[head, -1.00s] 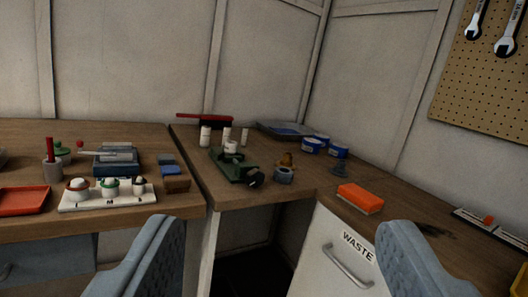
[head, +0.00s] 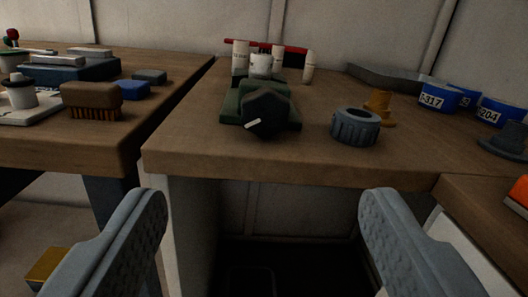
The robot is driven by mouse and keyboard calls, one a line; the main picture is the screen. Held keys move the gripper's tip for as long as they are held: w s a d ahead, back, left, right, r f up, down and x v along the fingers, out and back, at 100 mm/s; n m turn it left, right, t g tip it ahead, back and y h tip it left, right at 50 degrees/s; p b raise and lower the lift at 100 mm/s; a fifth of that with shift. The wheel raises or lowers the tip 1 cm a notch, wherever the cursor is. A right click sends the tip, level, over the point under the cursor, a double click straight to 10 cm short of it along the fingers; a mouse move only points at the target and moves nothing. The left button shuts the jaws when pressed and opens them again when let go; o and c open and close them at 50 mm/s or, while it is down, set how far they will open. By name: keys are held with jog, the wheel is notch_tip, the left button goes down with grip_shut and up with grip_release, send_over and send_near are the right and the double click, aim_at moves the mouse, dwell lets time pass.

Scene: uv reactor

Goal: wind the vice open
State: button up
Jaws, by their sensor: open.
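The vice (head: 232,107) is a green body on the wooden bench, just left of the picture's middle. A dark faceted knob (head: 265,112) with a pale mark faces me at its front end. A white cylinder (head: 261,66) stands at the vice's far end; I cannot tell whether the jaws grip it. My gripper (head: 264,215) is open and empty, its two grey ridged fingers wide apart. It is in front of the bench edge, short of the knob and apart from it.
A grey ribbed ring (head: 355,127) and a brass-coloured piece (head: 379,106) stand right of the vice. Blue labelled tubs (head: 438,97) are farther right. A brush (head: 92,100) lies on the left bench (head: 60,150). The bench front edge (head: 300,166) lies ahead of my fingers.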

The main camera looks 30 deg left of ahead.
aim_at(265, 115)
jog(key=shift+g+y, duration=0.3)
jog(key=x, duration=0.6)
jog(key=f+x, duration=0.1)
jog(key=x, duration=0.5)
jog(key=d+f+x, duration=0.1)
jog(key=x, duration=0.5)
jog(key=shift+w, duration=0.45)
jog(key=c, duration=1)
